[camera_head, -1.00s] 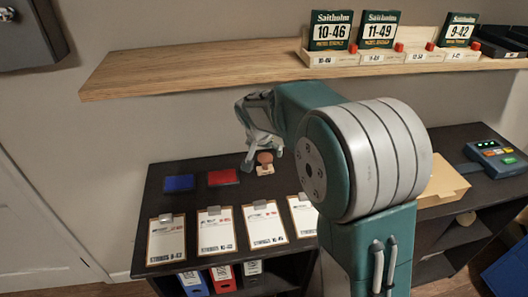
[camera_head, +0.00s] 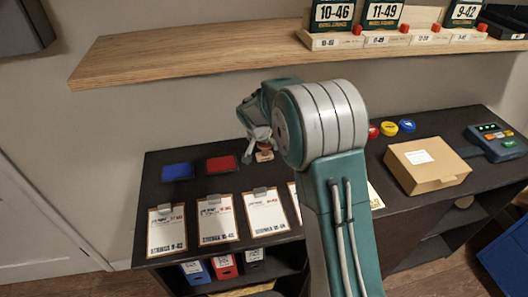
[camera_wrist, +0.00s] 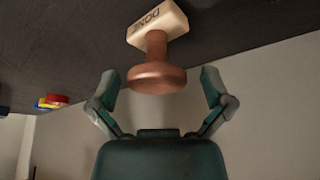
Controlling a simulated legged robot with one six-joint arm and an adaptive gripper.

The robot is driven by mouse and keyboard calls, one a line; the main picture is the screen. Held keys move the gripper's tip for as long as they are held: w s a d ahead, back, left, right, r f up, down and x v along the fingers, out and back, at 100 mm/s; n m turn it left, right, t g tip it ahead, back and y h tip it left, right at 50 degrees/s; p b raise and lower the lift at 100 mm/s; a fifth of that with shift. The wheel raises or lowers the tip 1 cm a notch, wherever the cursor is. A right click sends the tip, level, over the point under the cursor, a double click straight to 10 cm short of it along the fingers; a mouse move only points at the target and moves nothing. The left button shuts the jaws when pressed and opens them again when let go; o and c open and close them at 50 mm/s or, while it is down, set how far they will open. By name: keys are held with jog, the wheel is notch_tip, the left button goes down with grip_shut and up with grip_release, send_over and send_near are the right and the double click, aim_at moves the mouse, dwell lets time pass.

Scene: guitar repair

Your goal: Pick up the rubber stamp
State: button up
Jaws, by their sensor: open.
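The rubber stamp has a brown round-topped handle and a pale block base. In the wrist view the stamp (camera_wrist: 156,75) stands on the dark tabletop, its base marked with dark letters. My gripper (camera_wrist: 160,82) is open, with one finger on each side of the stamp's knob and clear gaps between. In the head view the stamp (camera_head: 265,156) is small and partly hidden by my gripper (camera_head: 258,142) and arm, just above it.
A red pad (camera_head: 221,165) and a blue pad (camera_head: 177,171) lie left of the stamp. Several clipboards (camera_head: 216,220) line the front edge. A cardboard box (camera_head: 427,165) stands right of my arm. A wooden shelf (camera_head: 200,50) hangs above.

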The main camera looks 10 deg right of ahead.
jog(key=shift+d, duration=0.1)
jog(key=c, duration=1.1)
jog(key=shift+r, duration=0.15)
